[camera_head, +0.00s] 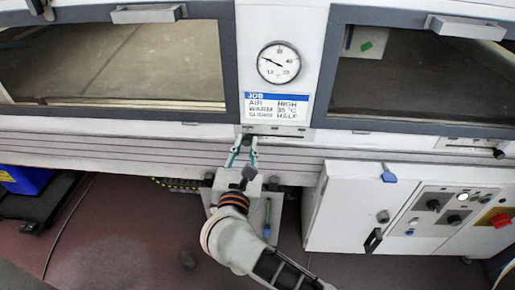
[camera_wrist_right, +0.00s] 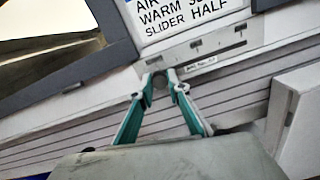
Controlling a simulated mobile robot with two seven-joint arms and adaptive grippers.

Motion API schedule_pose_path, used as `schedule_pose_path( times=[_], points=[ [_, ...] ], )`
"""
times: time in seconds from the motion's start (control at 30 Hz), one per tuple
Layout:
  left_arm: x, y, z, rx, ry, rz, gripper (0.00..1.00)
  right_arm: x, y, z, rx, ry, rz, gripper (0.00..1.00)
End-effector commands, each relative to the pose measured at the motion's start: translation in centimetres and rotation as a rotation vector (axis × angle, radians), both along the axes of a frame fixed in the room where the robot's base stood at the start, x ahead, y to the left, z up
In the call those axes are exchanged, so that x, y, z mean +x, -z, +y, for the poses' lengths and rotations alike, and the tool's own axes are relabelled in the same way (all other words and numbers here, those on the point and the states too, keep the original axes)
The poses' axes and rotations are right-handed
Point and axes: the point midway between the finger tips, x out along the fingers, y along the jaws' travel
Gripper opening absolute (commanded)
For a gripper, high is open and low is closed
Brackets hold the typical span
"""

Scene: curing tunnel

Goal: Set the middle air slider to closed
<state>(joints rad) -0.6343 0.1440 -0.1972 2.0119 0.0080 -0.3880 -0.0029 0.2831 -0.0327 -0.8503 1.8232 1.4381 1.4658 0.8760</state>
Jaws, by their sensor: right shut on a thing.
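The middle air slider's marked strip (camera_head: 278,132) runs along the lower edge of the tunnel front, under the job card. It also shows in the wrist view (camera_wrist_right: 215,40). My right gripper (camera_head: 246,144) reaches up to the strip's left end. In the wrist view its teal fingers (camera_wrist_right: 159,82) close around the slider's dark knob (camera_wrist_right: 159,77). The fingertips partly hide the knob. The strip to the right of the knob is clear, with small dark marks on it.
Above the strip are the job card (camera_head: 277,106), reading slider half, and a round gauge (camera_head: 279,62). Windows flank them. Another slider knob (camera_head: 499,153) is at far right. A white control cabinet (camera_head: 345,205) stands below right; a blue bin (camera_head: 25,180) is at left.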

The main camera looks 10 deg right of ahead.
Motion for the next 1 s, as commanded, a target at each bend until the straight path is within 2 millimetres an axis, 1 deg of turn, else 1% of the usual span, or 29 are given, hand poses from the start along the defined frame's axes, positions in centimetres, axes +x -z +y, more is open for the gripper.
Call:
schedule_pose_path(
  times=[0.03, 0.1, 0.4, 0.43, 0.47, 0.5, 0.73, 0.8, 1.0],
  points=[
    [0.17, 0.09, 0.05, 0.001, -0.001, -0.004, 0.53, 0.12, 0.35, 0.44, 0.0, -0.002, 0.005, 0.0],
    [0.37, -0.1, -0.02, 0.0, -0.002, -0.008, 0.53, 0.18, 0.22, 0.71, -0.001, -0.003, 0.005, 0.0],
    [0.75, -0.43, -0.23, -0.005, -0.001, -0.015, 0.53, 0.17, 0.03, 0.88, -0.001, -0.006, 0.004, 0.0],
    [0.74, -0.41, -0.25, -0.005, -0.001, -0.015, 0.53, 0.18, 0.03, 0.89, -0.001, -0.006, 0.004, 0.24],
    [0.72, -0.4, -0.28, -0.005, -0.001, -0.013, 0.53, 0.17, 0.03, 0.88, -0.001, -0.005, 0.003, 0.32],
    [0.7, -0.39, -0.33, -0.005, -0.001, -0.013, 0.53, 0.18, 0.02, 0.86, -0.001, -0.004, 0.003, 0.34],
    [0.32, -0.07, -0.29, -0.004, 0.0, -0.005, 0.53, 0.18, 0.04, 0.75, -0.001, -0.002, 0.003, 0.34],
    [-0.2, 0.21, -0.19, -0.002, 0.002, 0.004, 0.53, 0.19, 0.04, 0.72, -0.001, -0.002, 0.002, 0.34],
    [0.01, 0.07, -0.18, -0.002, 0.001, 0.001, 0.53, 0.18, 0.03, 0.66, -0.001, -0.001, 0.002, 0.34]
  ],
)
